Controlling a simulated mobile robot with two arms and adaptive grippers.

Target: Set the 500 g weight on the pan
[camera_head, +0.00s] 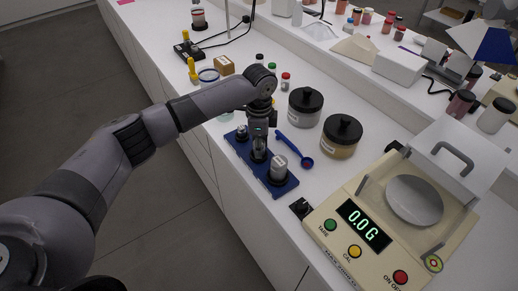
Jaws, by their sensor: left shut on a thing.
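The cream balance (348,251) stands at the lower right, and its display reads 0.0 G. Its round grey pan (413,197) is empty. A blue weight holder (284,189) lies near the counter's front edge, left of the balance. A grey cylindrical weight with a pale label (279,166) stands in its near end, and a smaller weight (241,132) in its far end. My left gripper (260,143) points down over the middle of the holder, shut on a metal weight (259,153) that it partly hides. I cannot read the weights' labels. My right gripper is out of view.
A blue spoon (293,147) lies just right of the holder. Two black-lidded jars, one grey (305,107) and one tan (340,138), stand behind. A white box-like cover with a dark handle (458,160) is behind the pan. A small black item (300,207) sits between holder and balance.

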